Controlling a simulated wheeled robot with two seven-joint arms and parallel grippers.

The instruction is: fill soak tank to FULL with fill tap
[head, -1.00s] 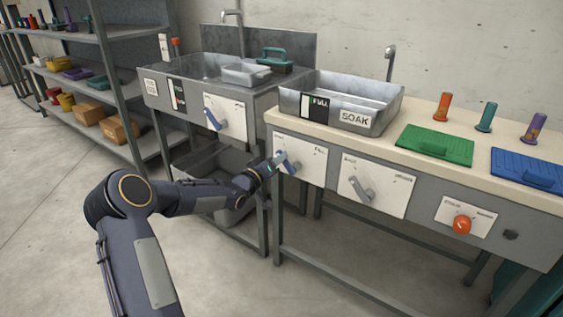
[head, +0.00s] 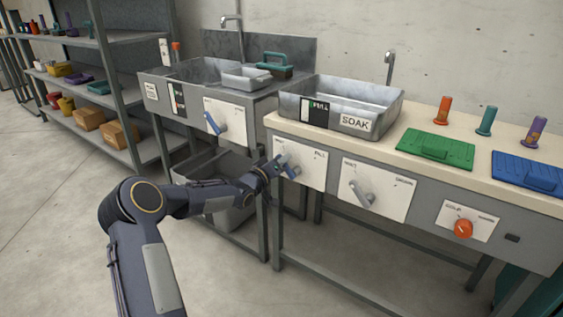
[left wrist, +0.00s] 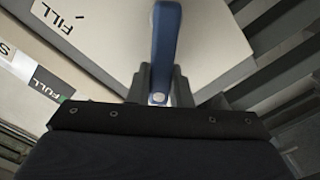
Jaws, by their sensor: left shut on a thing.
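The soak tank (head: 292,103) is a grey metal basin on the bench, with a SOAK label and a level strip (head: 319,110) marked FULL at its front. The strip also shows in the left wrist view (left wrist: 52,80). The fill tap is a blue lever (head: 287,165) on a white plate marked FILL (head: 311,172), on the bench front below the tank. My left gripper (head: 276,166) is shut on the lever. In the left wrist view the blue lever (left wrist: 166,40) stands between the fingers. The water level cannot be made out. My right gripper is not in view.
A grey lever plate (head: 376,190) and an orange knob (head: 463,229) are right along the bench front. Another sink (head: 155,92) with a blue lever (head: 213,122) stands left. A grey bin (head: 231,215) sits below. Green and blue boards (head: 437,150) lie on the bench.

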